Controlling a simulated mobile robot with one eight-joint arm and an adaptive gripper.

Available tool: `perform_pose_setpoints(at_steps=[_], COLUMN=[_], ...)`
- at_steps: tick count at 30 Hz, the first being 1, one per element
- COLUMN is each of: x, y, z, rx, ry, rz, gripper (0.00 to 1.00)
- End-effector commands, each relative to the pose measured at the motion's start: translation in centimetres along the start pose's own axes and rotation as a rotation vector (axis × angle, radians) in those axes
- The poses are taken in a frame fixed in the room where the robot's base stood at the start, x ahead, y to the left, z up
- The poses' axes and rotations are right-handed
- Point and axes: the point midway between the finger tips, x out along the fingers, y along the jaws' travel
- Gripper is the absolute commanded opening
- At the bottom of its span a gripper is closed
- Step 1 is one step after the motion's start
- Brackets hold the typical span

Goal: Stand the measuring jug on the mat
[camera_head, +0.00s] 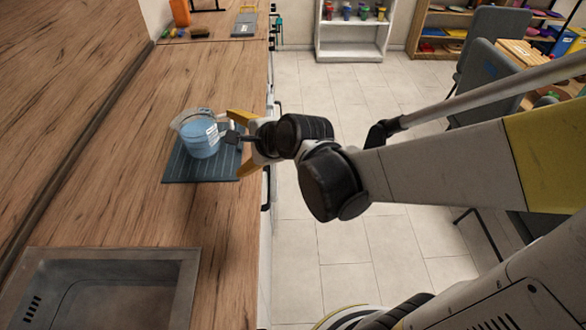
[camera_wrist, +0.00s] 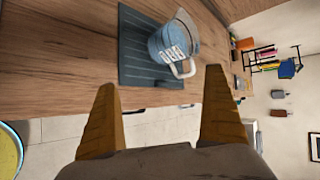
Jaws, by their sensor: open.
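The blue measuring jug (camera_head: 200,138) stands upright on the dark ribbed mat (camera_head: 172,171) on the wooden counter. The jug has a clear rim, a pale label and a handle. In the wrist view the jug (camera_wrist: 170,40) rests on the mat (camera_wrist: 135,65), its handle turned towards my gripper. My gripper (camera_head: 238,143) is beside the jug on its right, at the counter's front edge. In the wrist view my gripper's yellow fingers (camera_wrist: 163,95) are spread wide with nothing between them, and the jug shows beyond the fingertips, apart from them.
A steel sink (camera_head: 110,290) is set into the counter at the near left. A splashback runs along the counter's left side. An orange container (camera_head: 180,12) and small items stand at the far end. The counter beyond the mat is clear. Tiled floor lies to the right.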

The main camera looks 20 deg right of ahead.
Motion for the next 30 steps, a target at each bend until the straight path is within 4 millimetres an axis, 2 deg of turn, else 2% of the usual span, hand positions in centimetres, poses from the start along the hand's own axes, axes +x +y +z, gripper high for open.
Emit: perform_pose_setpoints(at_steps=[1, 9, 12, 15, 20, 30], x=[-1.8, -10.6, -13.2, -14.9, -16.1, -16.1], y=[0.6, 5.0, 6.6, 7.7, 8.5, 8.5], z=[-0.2, -2.5, -3.4, -4.1, -4.6, -4.6], rx=[-0.163, -1.083, -1.342, -1.519, -1.645, -1.653], ry=[0.022, 0.076, 0.063, 0.044, 0.026, 0.024], rz=[0.031, 0.263, 0.348, 0.411, 0.457, 0.458], gripper=[1.00, 1.00, 1.00, 1.00, 1.00, 1.00])
